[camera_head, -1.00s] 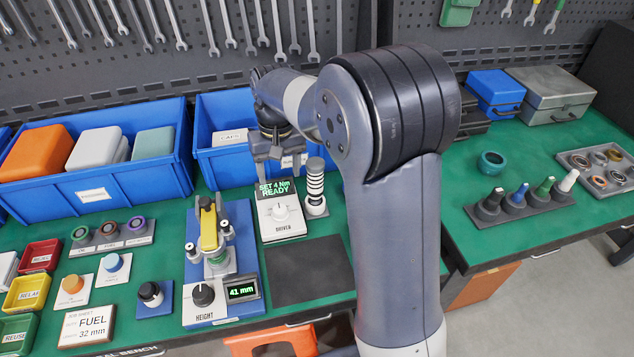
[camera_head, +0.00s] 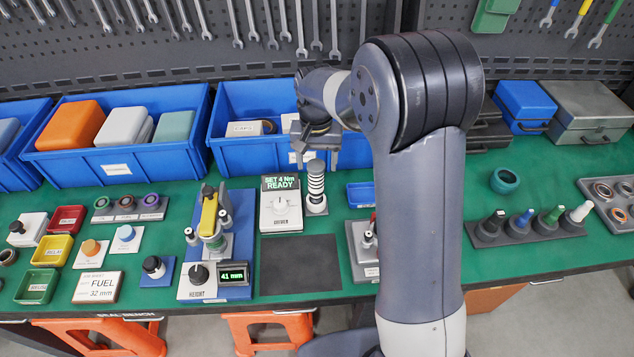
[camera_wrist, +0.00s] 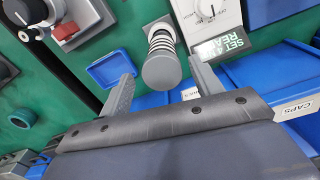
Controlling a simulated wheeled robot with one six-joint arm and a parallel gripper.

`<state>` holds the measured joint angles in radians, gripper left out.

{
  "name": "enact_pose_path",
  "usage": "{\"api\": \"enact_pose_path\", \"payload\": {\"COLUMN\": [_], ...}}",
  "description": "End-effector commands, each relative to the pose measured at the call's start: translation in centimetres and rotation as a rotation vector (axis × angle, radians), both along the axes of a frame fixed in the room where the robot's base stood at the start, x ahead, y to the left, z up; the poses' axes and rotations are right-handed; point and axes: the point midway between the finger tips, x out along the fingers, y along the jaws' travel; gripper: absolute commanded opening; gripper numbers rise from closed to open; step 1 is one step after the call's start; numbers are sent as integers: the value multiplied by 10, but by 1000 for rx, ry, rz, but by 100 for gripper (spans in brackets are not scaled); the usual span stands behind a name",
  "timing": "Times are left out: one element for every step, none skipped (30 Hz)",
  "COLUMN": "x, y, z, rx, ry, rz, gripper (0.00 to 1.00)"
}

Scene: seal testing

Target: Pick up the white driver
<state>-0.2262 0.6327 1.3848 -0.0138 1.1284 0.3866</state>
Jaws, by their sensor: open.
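The white driver (camera_head: 316,187) stands upright in a small holder, with black and white rings and a grey cap. It is beside the unit marked DRIVER (camera_head: 281,222), whose display reads SET 4 Nm READY. My gripper (camera_head: 318,158) is above the driver, fingers pointing down. In the wrist view the driver's grey round cap (camera_wrist: 161,72) shows between the two spread fingers of my gripper (camera_wrist: 160,69), with its ringed body beyond. I see no contact with either finger.
The DRIVER unit stands close on the left of the driver. A small blue tray (camera_head: 361,194) is on its right. Large blue bins (camera_head: 226,158) stand behind. A dark mat (camera_head: 300,262) lies in front. A rack (camera_head: 530,233) of colour-tipped pieces is at right.

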Motion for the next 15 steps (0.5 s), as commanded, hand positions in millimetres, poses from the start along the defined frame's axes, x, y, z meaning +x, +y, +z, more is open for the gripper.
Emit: {"api": "enact_pose_path", "payload": {"x": [-1,-1,-2,-2,-2,-2,-2,-2,-2,-2,-2,-1,-1,-1,-1], "y": [1,1,2,2,3,3,3,3,3,3,3,3,3,3,3], "z": [-5,-9,-15,-20,-24,-31,-35,-39,-43,-45,-47,-48,-49,-49,-49], "rx": [0,-1,-1,-2,-1,-1,-1,-1,-1,0,-1,-1,0,0,0], "ry": [4,5,6,6,5,5,5,5,3,4,3,2,1,1,0], "rz": [1,1,1,2,2,2,1,1,1,1,1,1,1,1,1], "gripper": [61,61,61,61,61,61,61,61,61,61,61,61,61,61,61]}}
